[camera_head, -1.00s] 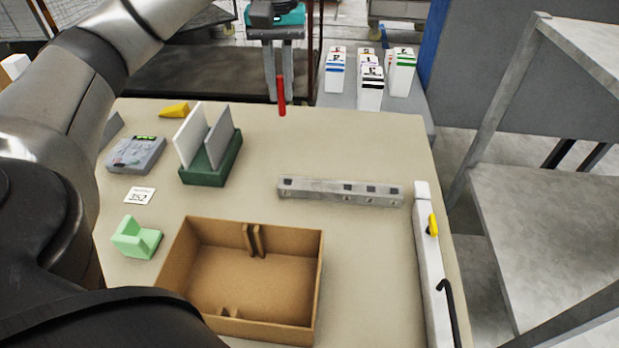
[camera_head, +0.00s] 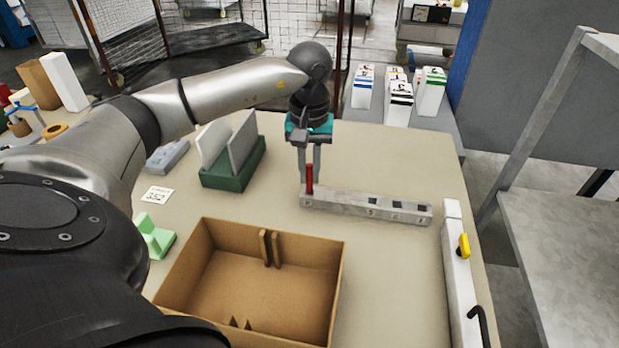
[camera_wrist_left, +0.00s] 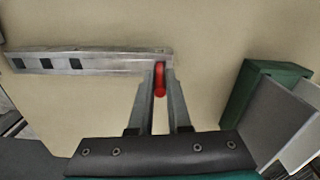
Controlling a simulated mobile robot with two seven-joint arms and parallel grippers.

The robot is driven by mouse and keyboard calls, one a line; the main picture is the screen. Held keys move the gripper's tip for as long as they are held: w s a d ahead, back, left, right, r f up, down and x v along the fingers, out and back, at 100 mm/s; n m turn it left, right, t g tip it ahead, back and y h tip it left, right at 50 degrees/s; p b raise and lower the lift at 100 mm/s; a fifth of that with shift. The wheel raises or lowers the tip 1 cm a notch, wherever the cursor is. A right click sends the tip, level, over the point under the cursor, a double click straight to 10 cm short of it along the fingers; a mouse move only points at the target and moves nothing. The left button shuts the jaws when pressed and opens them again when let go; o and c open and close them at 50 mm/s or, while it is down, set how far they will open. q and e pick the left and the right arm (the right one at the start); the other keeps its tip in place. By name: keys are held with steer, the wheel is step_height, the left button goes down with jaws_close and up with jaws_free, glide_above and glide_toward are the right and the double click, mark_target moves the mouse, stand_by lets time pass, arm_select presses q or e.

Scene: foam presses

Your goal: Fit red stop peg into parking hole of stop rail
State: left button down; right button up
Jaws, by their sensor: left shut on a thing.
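The grey metal stop rail (camera_head: 352,204) lies on the table, with dark square holes in its top; it also shows in the wrist view (camera_wrist_left: 105,62). My left gripper (camera_head: 310,180) points down at the rail's left end, shut on the upright red stop peg (camera_head: 310,178). The wrist view shows the peg (camera_wrist_left: 159,82) between the fingertips (camera_wrist_left: 159,88), at the rail's end. The peg's lower tip meets the rail's left end in the picture. The hole there is hidden, so I cannot tell whether the tip is inside it. My right gripper is not in view.
A green holder (camera_head: 233,178) with upright plates stands left of the gripper. An open cardboard box (camera_head: 341,285) is in front of the rail. A white bar (camera_head: 456,265) with a yellow part lies at the right edge. Table between box and bar is clear.

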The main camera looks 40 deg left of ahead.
mark_target(310, 165)
arm_select(q)
step_height(310, 165, down, 2)
steer(key=shift+f, duration=0.1)
steer(key=shift+f, duration=0.15)
steer(key=c, duration=0.9)
jaws_free()
steer(key=shift+o, duration=0.2)
steer(key=shift+r, duration=0.5)
step_height(310, 165, up, 12)
steer(key=shift+f+p, duration=0.25)
steer(key=shift+p, duration=0.6)
